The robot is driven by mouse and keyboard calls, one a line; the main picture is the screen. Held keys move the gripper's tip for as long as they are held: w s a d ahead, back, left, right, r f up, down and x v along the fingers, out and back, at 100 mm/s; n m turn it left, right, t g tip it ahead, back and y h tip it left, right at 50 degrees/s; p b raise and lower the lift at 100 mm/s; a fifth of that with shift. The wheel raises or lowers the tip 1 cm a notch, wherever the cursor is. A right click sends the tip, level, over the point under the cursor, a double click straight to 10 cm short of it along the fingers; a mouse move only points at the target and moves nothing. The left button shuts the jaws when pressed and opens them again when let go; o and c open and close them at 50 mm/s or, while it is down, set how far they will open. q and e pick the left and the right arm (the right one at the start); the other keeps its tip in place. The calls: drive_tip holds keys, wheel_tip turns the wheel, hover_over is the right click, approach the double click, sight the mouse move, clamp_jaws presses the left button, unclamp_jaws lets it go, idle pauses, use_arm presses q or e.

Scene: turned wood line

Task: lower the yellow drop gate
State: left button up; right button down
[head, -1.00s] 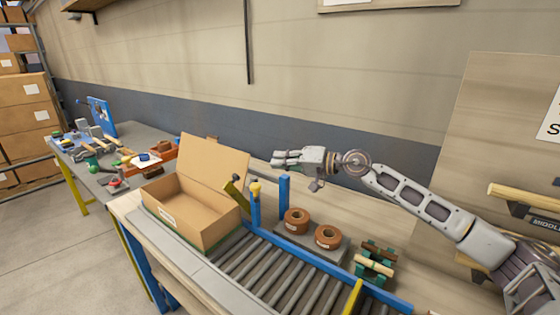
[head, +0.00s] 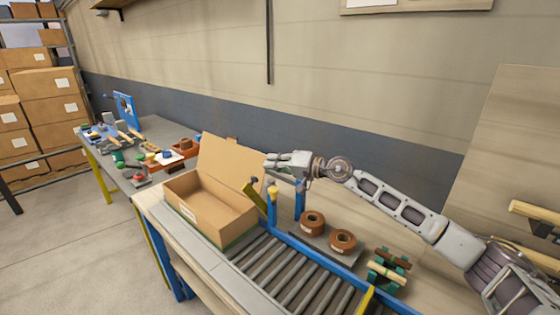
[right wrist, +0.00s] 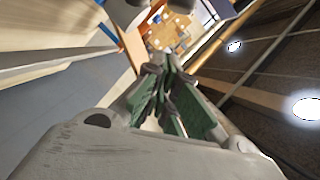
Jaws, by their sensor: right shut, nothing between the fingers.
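The yellow drop gate (head: 255,196) is a tilted yellow bar with a dark upper end. My right gripper (head: 272,161) is shut and empty, just above and slightly behind the knob and the bar, apart from both as far as I can tell. Its closed fingers (right wrist: 165,82) also show in the right wrist view. The gate is not clear there. My left gripper is out of view.
The open cardboard box (head: 200,212) stands left of the gate with its flap up. Two brown rings (head: 312,222) and a small green-and-wood rack (head: 387,268) lie behind the rail. A cluttered bench stands farther left.

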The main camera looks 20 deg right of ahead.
drive_tip(key=shift+s+a+f+p, duration=0.35)
drive_tip(key=shift+s+a+f, duration=0.1)
drive_tip(key=shift+a, duration=0.1)
drive_tip(key=shift+s+a+f+p, duration=0.35)
drive_tip(key=shift+s+a, duration=0.05)
drive_tip(key=shift+a, duration=0.15)
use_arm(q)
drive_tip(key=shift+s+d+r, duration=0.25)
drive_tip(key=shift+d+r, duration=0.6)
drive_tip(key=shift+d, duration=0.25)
use_arm(e)
drive_tip(key=shift+s+a+f, duration=0.1)
drive_tip(key=shift+a+f, duration=0.05)
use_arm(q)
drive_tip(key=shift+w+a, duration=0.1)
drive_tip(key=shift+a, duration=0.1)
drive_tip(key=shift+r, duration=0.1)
use_arm(e)
drive_tip(key=shift+a, duration=0.1)
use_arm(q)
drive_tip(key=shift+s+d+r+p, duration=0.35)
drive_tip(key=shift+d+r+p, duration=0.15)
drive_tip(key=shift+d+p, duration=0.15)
use_arm(e)
drive_tip(key=s+d, duration=0.6)
drive_tip(key=s, duration=0.3)
drive_tip(key=shift+s+d+r, duration=0.2)
drive_tip(key=shift+s+r, duration=0.15)
drive_tip(key=shift+r, duration=0.1)
